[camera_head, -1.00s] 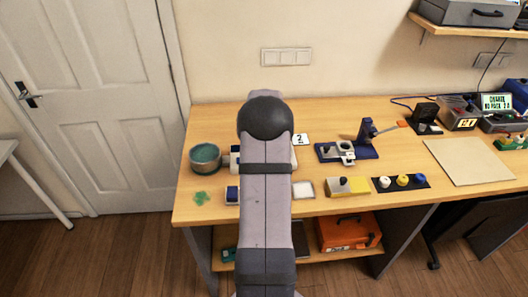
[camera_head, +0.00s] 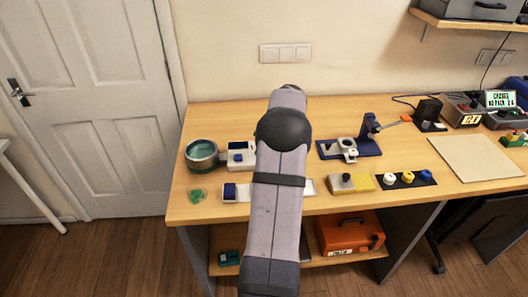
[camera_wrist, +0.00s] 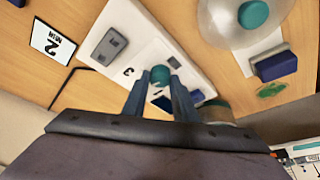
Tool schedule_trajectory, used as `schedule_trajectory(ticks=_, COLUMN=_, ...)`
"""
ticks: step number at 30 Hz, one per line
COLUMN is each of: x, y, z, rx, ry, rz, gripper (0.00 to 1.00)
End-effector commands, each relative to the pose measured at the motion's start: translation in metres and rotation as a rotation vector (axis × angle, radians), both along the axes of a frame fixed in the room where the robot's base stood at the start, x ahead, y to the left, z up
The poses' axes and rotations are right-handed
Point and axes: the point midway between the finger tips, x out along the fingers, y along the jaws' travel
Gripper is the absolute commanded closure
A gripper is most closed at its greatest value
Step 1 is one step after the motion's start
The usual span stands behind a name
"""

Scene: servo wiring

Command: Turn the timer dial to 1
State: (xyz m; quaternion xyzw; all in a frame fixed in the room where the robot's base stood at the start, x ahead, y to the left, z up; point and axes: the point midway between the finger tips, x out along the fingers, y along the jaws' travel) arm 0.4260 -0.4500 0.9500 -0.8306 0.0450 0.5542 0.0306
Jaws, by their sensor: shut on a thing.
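The timer dial, a small teal round knob (camera_wrist: 160,75), shows in the wrist view on a white panel (camera_wrist: 153,45). A printed 3 is on the panel just left of it. My gripper (camera_wrist: 160,77) has its two blue-grey fingers on either side of the knob and is shut on it. The knob's pointer and setting cannot be made out. A white card (camera_wrist: 51,43) left of the panel reads "2 MIN". In the head view my arm hides the gripper and dial; part of a white unit with a blue block (camera_head: 241,157) shows beside my arm.
A round teal-filled tub (camera_head: 201,154) stands left of the white unit. A navy fixture (camera_head: 350,149), a grey-and-yellow block (camera_head: 350,183) and a dark strip with coloured knobs (camera_head: 407,179) are to the right. A beige mat (camera_head: 475,158) lies clear farther right.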

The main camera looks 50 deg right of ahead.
Motion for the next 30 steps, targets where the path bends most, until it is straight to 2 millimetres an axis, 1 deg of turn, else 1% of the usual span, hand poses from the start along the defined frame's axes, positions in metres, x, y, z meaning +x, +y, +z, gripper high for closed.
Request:
schedule_trajectory(ticks=18, x=0.001, y=-0.0044, z=0.0045, rx=0.0, ry=0.0, rz=0.583, gripper=0.97)
schedule_trajectory(ticks=24, x=0.0015, y=-0.0053, z=0.0037, rx=-0.001, ry=0.0, rz=0.701, gripper=0.97)
schedule_trajectory(ticks=30, x=0.0017, y=-0.0054, z=0.0025, rx=-0.001, ry=0.0, rz=0.779, gripper=0.97)
